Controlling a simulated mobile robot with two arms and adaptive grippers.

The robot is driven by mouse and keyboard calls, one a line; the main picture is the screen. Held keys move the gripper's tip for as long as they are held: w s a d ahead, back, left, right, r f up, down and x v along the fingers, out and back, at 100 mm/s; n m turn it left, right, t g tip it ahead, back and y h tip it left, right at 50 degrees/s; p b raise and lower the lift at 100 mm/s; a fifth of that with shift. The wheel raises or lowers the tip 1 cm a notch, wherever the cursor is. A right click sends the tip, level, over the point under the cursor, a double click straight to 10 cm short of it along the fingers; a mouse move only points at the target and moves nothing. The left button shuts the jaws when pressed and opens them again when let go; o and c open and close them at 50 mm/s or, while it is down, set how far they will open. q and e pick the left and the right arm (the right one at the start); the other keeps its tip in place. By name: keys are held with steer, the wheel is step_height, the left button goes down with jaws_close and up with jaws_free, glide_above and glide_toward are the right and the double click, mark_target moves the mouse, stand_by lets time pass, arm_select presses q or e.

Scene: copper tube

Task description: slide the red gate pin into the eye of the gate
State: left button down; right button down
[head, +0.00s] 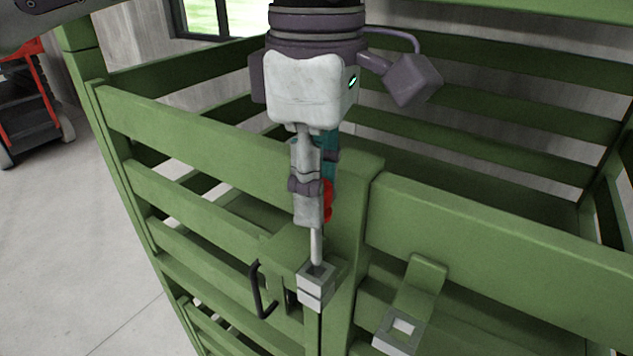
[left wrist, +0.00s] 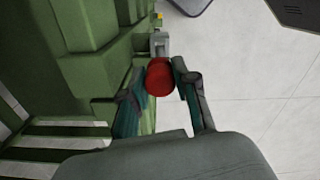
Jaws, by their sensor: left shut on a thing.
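The red gate pin has a red head (head: 328,203) and a pale metal shaft (head: 316,246) pointing down, nearly upright. My left gripper (head: 313,208) comes from above and is shut on the red head, mostly hiding it in the head view. In the left wrist view the red head (left wrist: 158,77) sits between the two fingers. The shaft's lower end meets the top of a grey metal block (head: 316,288) on the green gate; I cannot tell whether it is inside a hole. A second grey piece with a square hole (head: 399,332) sits to the right. My right gripper is out of view.
Green slatted rails (head: 190,122) surround the gripper, and a green post (head: 352,235) stands just right of the pin. A black handle (head: 260,290) juts out left of the block. A red and black machine (head: 27,105) stands far left on open grey floor.

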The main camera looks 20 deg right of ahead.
mark_target(316, 259)
arm_select(q)
steer(key=shift+f, duration=0.1)
stand_by(0.3)
steer(key=shift+f+b, duration=1.5)
steer(key=shift+f, duration=0.5)
steer(key=shift+f+b, duration=1.55)
steer(key=shift+f, duration=0.5)
steer(key=c, duration=0.8)
jaws_free()
steer(key=shift+r, duration=0.1)
step_height(316, 259, up, 12)
